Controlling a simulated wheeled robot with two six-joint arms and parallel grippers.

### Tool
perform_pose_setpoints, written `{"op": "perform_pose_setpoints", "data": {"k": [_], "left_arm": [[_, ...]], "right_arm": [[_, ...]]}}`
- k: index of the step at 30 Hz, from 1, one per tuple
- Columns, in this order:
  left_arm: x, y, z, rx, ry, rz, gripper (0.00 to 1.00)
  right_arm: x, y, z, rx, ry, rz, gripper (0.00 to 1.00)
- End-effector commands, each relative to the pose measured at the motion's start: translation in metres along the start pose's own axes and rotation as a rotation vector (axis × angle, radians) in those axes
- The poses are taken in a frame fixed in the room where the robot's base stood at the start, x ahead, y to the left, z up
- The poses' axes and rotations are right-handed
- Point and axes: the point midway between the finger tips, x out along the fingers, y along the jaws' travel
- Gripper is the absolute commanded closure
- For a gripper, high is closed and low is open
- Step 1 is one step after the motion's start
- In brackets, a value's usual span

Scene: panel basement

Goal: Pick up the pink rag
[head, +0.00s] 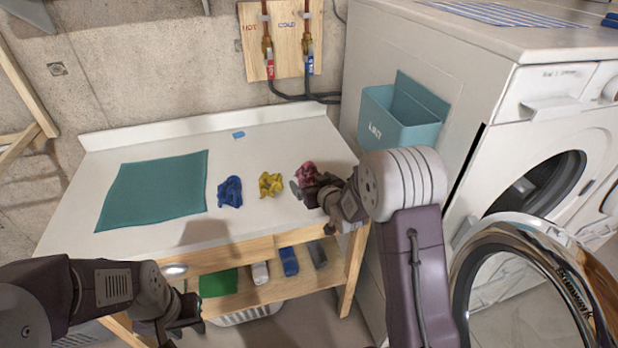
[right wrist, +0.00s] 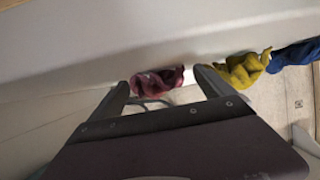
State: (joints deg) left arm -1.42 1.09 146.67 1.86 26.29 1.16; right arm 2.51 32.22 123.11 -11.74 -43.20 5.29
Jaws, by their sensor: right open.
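The pink rag (head: 307,173) lies crumpled on the white table top (head: 240,139), near its right end. My right gripper (head: 307,194) is open at the table, with its fingers at the near side of the rag. In the right wrist view the pink rag (right wrist: 158,81) shows beyond and between the open fingertips of my right gripper (right wrist: 162,78). I cannot tell whether the fingers touch it. My left gripper (head: 192,312) hangs in front of the table's near edge, away from the rag; its fingers are too unclear to judge.
A yellow rag (head: 270,184) and a blue rag (head: 230,191) lie left of the pink one. A teal mat (head: 153,191) covers the table's left part. A teal bin (head: 402,112) hangs on the white washer, whose round door (head: 530,285) stands open. A shelf (head: 262,293) is below.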

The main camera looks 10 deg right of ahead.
Motion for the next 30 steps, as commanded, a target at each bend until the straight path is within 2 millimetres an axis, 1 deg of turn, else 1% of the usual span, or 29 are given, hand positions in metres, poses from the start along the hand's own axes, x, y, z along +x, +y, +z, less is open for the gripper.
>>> {"op": "perform_pose_setpoints", "data": {"k": [5, 6, 8, 9, 11, 12, 13, 20, 23, 26, 29, 30], "left_arm": [[0.0, 0.0, 0.0, 0.0, 0.0, 0.0, 0.64], [0.0, 0.0, 0.0, 0.0, 0.0, 0.0, 0.64], [0.0, 0.0, 0.0, 0.0, 0.0, 0.0, 0.64], [0.0, 0.0, 0.0, 0.0, 0.0, 0.0, 0.64], [0.0, 0.0, 0.0, 0.0, 0.0, 0.0, 0.64], [0.0, 0.0, 0.0, 0.0, 0.0, 0.0, 0.64], [0.0, 0.0, 0.0, 0.0, 0.0, 0.0, 0.64], [-0.001, 0.0, 0.0, 0.0, 0.0, 0.0, 0.64], [-0.003, 0.0, 0.0, 0.0, 0.0, 0.0, 0.64], [-0.007, 0.0, -0.001, 0.0, 0.0, 0.0, 0.64], [-0.015, 0.0, -0.002, 0.0, 0.0, 0.0, 0.64], [-0.019, 0.0, -0.002, 0.0, 0.0, 0.0, 0.64]], "right_arm": [[0.001, 0.0, 0.0, 0.0, 0.0, 0.0, 0.08], [0.001, 0.0, 0.0, 0.0, 0.0, 0.0, 0.14], [0.001, 0.0, 0.0, 0.0, 0.0, 0.0, 0.3], [0.001, 0.0, 0.0, 0.0, 0.0, 0.0, 0.41], [0.001, 0.0, 0.0, 0.0, 0.0, 0.0, 0.58], [0.001, 0.0, 0.0, 0.0, 0.0, 0.0, 0.69], [0.001, 0.0, 0.0, 0.0, 0.0, 0.0, 0.72], [0.0, 0.0, -0.001, 0.0, 0.0, 0.0, 0.72], [-0.003, 0.0, -0.009, 0.0, 0.002, 0.0, 0.72], [-0.01, 0.0, -0.028, -0.002, 0.006, -0.001, 0.72], [-0.023, 0.0, -0.058, -0.002, 0.009, 0.0, 0.72], [-0.028, 0.0, -0.071, -0.003, 0.009, 0.0, 0.72]]}}
